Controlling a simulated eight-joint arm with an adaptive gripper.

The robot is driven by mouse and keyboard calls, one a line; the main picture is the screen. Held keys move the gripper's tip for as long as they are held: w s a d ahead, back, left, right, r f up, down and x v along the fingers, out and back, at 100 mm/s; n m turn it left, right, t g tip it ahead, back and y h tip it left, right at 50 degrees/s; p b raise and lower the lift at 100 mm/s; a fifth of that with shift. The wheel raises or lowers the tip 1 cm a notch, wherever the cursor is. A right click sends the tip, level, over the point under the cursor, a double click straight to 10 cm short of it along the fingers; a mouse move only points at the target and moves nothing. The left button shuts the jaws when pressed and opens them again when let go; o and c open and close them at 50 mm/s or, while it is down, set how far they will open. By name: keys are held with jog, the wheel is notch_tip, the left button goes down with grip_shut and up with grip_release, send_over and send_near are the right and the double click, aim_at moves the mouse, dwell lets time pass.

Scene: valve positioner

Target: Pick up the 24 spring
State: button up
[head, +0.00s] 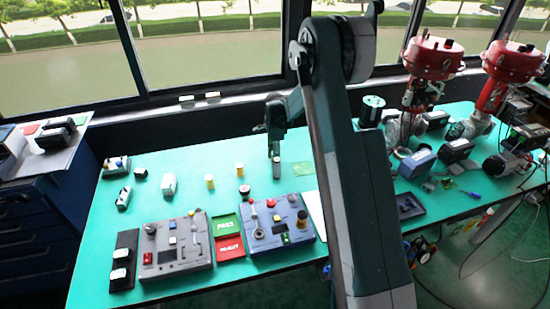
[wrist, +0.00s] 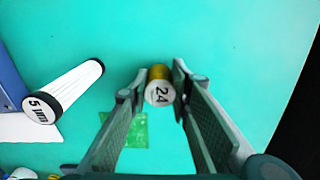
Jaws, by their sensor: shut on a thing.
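The 24 spring (wrist: 160,90) is a small cylinder with a white end marked "24" and a gold-yellow side. In the wrist view it sits between the two fingertips of my gripper (wrist: 156,86), which is shut on it. The head view shows my gripper (head: 275,145) pointing down over the back middle of the green table. The spring cannot be made out clearly there, and I cannot tell whether it touches the table.
A white cylinder marked "5 µm" (wrist: 65,92) is left of my gripper in the wrist view, near a green square (wrist: 125,130). Yellow-and-white cylinders (head: 239,169) stand left of my gripper. A blue panel (head: 280,225) and grey panel (head: 172,245) lie in front. Red-topped valves (head: 432,58) stand right.

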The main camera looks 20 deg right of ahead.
jog(key=shift+r+p, duration=0.5)
jog(key=shift+r, duration=4.5)
